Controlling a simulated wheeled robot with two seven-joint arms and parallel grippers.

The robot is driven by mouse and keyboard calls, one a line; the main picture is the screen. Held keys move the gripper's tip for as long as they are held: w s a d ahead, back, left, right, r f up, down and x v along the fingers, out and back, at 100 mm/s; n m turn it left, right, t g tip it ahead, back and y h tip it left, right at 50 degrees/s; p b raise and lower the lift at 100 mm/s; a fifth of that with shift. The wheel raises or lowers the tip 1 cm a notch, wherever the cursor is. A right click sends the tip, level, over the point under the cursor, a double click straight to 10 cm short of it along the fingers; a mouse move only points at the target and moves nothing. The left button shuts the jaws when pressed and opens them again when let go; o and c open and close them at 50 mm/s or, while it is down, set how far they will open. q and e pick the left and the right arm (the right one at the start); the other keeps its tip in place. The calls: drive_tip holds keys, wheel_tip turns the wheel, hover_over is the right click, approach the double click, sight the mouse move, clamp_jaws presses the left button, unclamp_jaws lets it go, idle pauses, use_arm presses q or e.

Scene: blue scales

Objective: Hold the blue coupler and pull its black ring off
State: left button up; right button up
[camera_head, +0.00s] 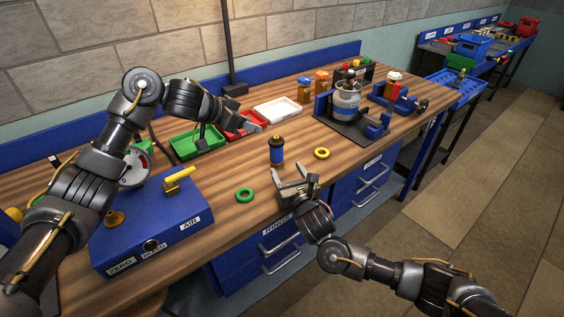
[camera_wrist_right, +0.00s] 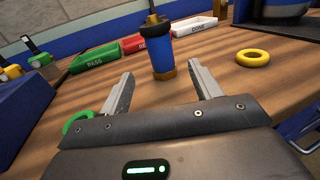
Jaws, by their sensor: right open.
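The blue coupler (camera_head: 277,152) stands upright on the wooden bench, with a brassy base and a dark top. My right gripper (camera_head: 289,173) is open and empty at the near side of the coupler. Its two fingers point at the coupler, which appears between and beyond the fingertips. My left gripper (camera_head: 252,124) hangs above the bench, behind and left of the coupler, apart from it. Its finger gap cannot be made out.
A green ring (camera_head: 244,195) and a yellow ring (camera_head: 322,153) lie either side of the coupler. Green (camera_head: 196,142), red (camera_head: 232,129) and white (camera_head: 278,110) trays stand behind. A blue gauge box (camera_head: 150,232) is at left.

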sight(279, 156)
drive_tip(key=x, duration=0.8)
